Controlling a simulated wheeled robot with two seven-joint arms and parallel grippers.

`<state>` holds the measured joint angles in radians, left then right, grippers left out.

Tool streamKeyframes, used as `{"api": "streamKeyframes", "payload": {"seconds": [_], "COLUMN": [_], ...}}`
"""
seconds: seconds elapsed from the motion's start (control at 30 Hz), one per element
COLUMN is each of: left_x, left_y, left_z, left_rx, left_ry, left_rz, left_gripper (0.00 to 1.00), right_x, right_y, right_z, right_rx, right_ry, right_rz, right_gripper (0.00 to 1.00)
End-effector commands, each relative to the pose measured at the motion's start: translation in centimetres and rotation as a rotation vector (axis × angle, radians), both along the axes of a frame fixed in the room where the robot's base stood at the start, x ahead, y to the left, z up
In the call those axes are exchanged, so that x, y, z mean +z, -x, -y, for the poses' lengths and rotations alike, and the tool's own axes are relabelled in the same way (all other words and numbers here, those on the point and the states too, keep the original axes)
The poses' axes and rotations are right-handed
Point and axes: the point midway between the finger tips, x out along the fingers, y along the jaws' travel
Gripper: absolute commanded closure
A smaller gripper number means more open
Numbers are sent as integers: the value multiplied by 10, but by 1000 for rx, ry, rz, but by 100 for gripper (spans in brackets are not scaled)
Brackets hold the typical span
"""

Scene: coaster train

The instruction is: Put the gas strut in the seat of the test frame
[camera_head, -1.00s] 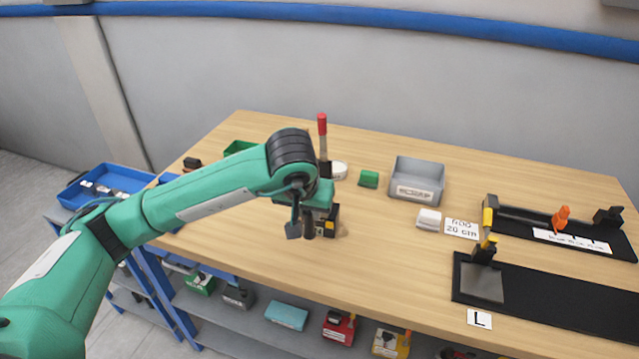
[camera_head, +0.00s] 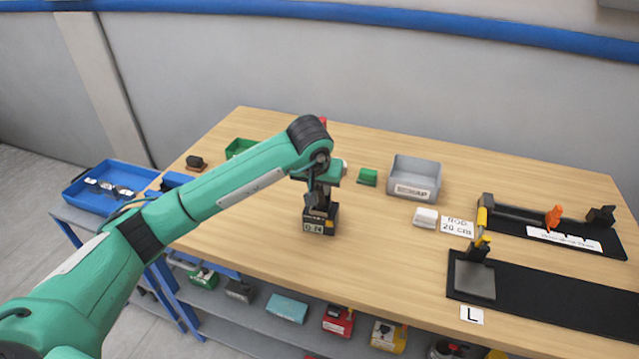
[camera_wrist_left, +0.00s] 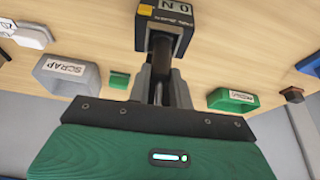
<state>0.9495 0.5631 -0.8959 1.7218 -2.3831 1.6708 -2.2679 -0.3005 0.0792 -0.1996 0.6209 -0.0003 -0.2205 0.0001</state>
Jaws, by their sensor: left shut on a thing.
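The test frame (camera_head: 320,227), a small black block with a "0 N" display, stands on the wooden bench. It also shows at the top of the left wrist view (camera_wrist_left: 165,26). My left gripper (camera_head: 319,206) is just above it, pointing down. In the left wrist view, its fingers (camera_wrist_left: 163,88) are shut on the dark, slim gas strut (camera_wrist_left: 162,58). The strut's far end reaches into the dark opening of the block. The seat is hidden, so I cannot tell how deep the strut sits. My right gripper is not in view.
A red-tipped lever (camera_head: 323,122) is mostly hidden behind my arm. A green block (camera_head: 368,177), grey SCRAP bin (camera_head: 416,180) and white block (camera_head: 425,217) stand to the right. Black fixtures with a yellow handle (camera_head: 482,219) fill the right end. Front bench is clear.

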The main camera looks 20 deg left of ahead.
Motion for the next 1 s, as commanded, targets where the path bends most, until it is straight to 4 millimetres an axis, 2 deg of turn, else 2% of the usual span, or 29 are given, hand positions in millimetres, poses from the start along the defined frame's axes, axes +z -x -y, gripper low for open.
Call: {"api": "streamKeyframes", "payload": {"seconds": [0.27,0.3,0.4,0.8,0.87,1.0], "left_x": [-4,-3,-3,3,10,36], "left_y": [0,0,0,1,4,14], "left_z": [0,0,0,0,0,1], "left_rx": [0,1,1,0,1,0], "left_ry": [0,0,1,1,1,1], "left_rz": [1,0,0,1,2,6], "left_gripper": [100,75,57,57,57,57], "right_x": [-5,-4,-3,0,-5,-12], "right_y": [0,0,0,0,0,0], "right_z": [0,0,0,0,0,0], "right_rx": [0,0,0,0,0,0], "right_ry": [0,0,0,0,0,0], "right_rz": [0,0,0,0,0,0], "right_gripper": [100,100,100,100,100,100]}}
